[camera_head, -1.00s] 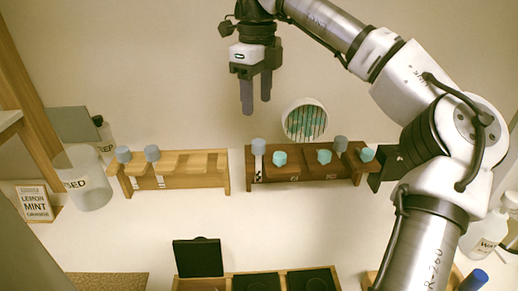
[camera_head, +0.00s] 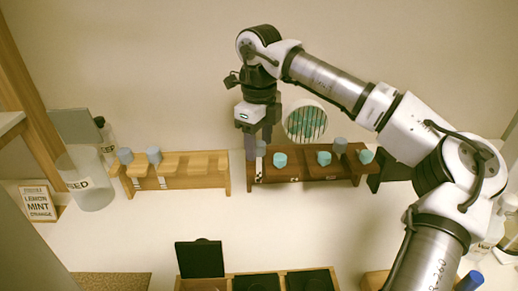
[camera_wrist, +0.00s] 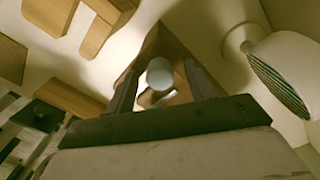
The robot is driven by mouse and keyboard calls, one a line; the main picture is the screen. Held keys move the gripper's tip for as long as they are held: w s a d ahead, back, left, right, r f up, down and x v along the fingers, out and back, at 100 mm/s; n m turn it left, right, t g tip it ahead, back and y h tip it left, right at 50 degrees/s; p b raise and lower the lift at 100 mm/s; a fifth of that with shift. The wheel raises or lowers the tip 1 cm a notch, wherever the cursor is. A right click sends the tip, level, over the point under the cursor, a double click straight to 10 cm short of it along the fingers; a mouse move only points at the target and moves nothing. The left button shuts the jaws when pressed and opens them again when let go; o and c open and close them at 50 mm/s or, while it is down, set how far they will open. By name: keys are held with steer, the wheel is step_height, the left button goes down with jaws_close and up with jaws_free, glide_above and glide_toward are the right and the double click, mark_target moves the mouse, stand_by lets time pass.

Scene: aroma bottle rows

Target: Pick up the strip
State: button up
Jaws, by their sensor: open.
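The strip (camera_head: 259,168) stands upright at the left end of the dark wooden rack (camera_head: 312,179), with a pale body and a grey-blue cap. In the wrist view its round cap (camera_wrist: 160,74) shows between the two fingers, with a light part below it. My gripper (camera_head: 259,151) points down over this end of the rack. Its fingers are apart, one on either side of the cap, and I see no grip on it. The fingers partly hide the strip in the head view.
Several teal and grey-blue caps (camera_head: 324,158) stand along the dark rack. A round white slotted holder (camera_head: 305,107) stands behind it. A light wooden rack (camera_head: 195,182) is to the left, and a tray with dark compartments (camera_head: 240,276) is in front.

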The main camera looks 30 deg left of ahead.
steer(key=c, duration=0.9)
steer(key=shift+r, duration=0.1)
step_height(320, 180, up, 20)
steer(key=p, duration=0.3)
steer(key=shift+f, duration=0.2)
